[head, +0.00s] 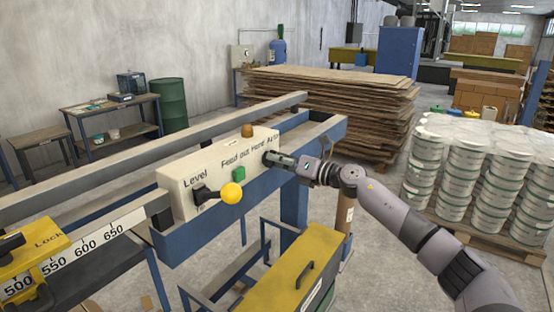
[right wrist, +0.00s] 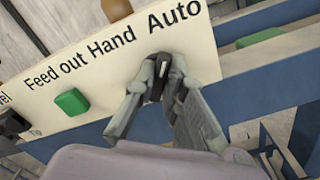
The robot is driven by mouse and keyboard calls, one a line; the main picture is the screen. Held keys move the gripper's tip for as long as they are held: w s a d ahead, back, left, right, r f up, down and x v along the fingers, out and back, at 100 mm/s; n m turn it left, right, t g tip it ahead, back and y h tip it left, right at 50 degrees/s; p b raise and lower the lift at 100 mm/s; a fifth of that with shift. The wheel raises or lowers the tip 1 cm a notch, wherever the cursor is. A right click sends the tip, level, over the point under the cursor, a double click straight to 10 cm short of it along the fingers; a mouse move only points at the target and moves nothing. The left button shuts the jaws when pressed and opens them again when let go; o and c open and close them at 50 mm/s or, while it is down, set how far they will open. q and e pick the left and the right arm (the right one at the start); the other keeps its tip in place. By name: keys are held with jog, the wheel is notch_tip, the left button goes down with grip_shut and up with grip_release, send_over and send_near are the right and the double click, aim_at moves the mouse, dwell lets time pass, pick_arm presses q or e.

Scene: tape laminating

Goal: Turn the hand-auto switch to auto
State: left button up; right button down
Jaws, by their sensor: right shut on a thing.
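The hand-auto switch is a black knob with a white mark (right wrist: 158,87), below the words "Hand" and "Auto" on the cream control panel (head: 180,177). My right gripper (right wrist: 157,84) is shut on the knob, one finger on each side. In the right wrist view the white mark sits near the knob's upper right, between the fingertips. In the head view my right gripper (head: 270,158) reaches the panel's right end from the right and hides most of the knob. My left gripper does not show.
The panel also carries a green button (head: 239,174), a lever with a yellow ball (head: 231,193) and an amber lamp (head: 247,131). A yellow box (head: 285,268) stands below. Blue beams (head: 330,133) run behind the panel. White buckets (head: 470,165) are stacked at right.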

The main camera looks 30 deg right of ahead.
jog(key=c, duration=1.9)
grip_release()
jog(key=shift+c, duration=0.2)
jog(key=v, duration=1.2)
jog(key=shift+d, duration=0.1)
jog(key=shift+f, duration=0.1)
